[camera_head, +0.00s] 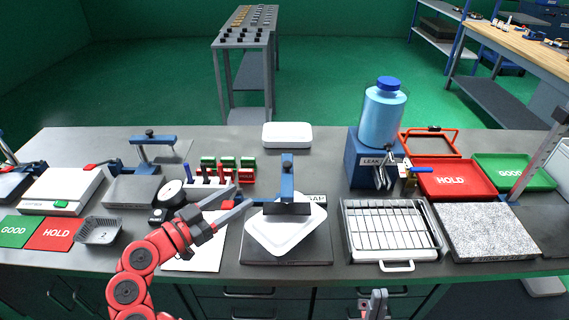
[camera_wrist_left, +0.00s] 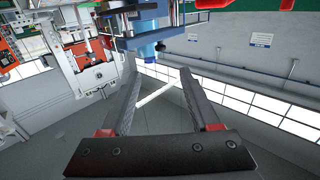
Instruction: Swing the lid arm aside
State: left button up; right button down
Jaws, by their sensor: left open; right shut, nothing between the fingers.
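The lid arm (camera_head: 287,182) is a blue upright with a dark crosspiece, standing at the middle of the bench. It reaches over a white, rounded square tray-like piece (camera_head: 285,238) on a dark base plate (camera_head: 258,258). My left gripper (camera_head: 243,198) is open, just left of the lid arm, its fingers pointing at it; whether they touch cannot be told. My right gripper (camera_head: 376,303) is shut and empty at the bottom edge, away from the lid arm.
A dial gauge (camera_head: 170,193) and stamp rack (camera_head: 220,183) stand near my left gripper. Right are a wire rack tray (camera_head: 390,254), a granite slab (camera_head: 490,232) and a blue leak tester (camera_head: 365,160).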

aim_at(284, 167)
pick_arm(q)
jog(key=p+x, duration=0.5)
jog(key=x, duration=1)
jog(key=shift+w+d, duration=0.15)
jog(key=shift+w+d+f, duration=0.1)
jog(key=shift+w+d, duration=0.4)
jog(key=shift+c, duration=0.2)
grip_shut()
